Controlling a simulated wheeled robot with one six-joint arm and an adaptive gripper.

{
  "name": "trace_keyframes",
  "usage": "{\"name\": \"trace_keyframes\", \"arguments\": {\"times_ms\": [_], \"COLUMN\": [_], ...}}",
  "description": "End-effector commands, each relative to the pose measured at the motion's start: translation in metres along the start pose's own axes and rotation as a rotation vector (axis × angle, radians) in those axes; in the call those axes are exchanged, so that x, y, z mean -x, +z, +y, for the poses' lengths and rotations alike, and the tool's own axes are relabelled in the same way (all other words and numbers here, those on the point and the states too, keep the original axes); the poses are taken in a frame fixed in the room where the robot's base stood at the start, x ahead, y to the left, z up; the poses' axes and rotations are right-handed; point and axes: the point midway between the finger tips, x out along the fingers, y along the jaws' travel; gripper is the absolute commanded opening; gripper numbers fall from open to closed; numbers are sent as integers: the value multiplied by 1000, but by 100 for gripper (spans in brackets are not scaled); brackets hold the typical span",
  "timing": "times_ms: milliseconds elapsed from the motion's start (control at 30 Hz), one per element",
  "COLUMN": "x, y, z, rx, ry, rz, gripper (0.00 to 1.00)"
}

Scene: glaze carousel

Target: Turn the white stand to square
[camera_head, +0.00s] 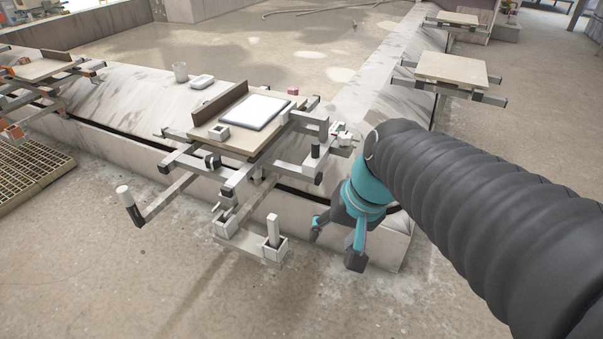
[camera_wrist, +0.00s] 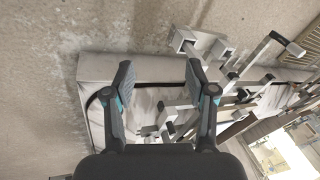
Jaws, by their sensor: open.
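A pale metal stand (camera_head: 215,175) with crossing bars, clamps and short posts sits over the low wall in the middle of the head view. It carries a wooden board (camera_head: 235,140) with a white square slab (camera_head: 256,111) on top. A bar with a white-capped handle (camera_head: 124,193) sticks out at its left. I cannot tell for certain which part is the white stand. My gripper (camera_head: 336,243) is open and empty, pointing down to the right of the stand and apart from it. In the wrist view my open fingers (camera_wrist: 159,82) frame the wall's end; the stand's bars (camera_wrist: 235,75) lie to the right.
The low pale wall (camera_head: 115,95) runs under the stand and turns away at the right. A cup (camera_head: 180,72) and a small white dish (camera_head: 202,81) stand behind the board. Another board (camera_head: 452,69) on bars is at the upper right. A metal grating (camera_head: 28,177) lies left. The front floor is clear.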

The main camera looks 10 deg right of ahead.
Motion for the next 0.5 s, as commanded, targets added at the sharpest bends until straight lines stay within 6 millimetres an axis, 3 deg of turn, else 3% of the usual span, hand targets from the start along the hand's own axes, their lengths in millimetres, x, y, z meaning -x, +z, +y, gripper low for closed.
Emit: {"name": "trace_keyframes", "arguments": {"times_ms": [267,500], "x": [-46,-81], "y": [-41,-93], "z": [-23,-30], "rx": [-393,-734], "ry": [-194,-385], "rz": [-275,-480], "gripper": [56,56]}}
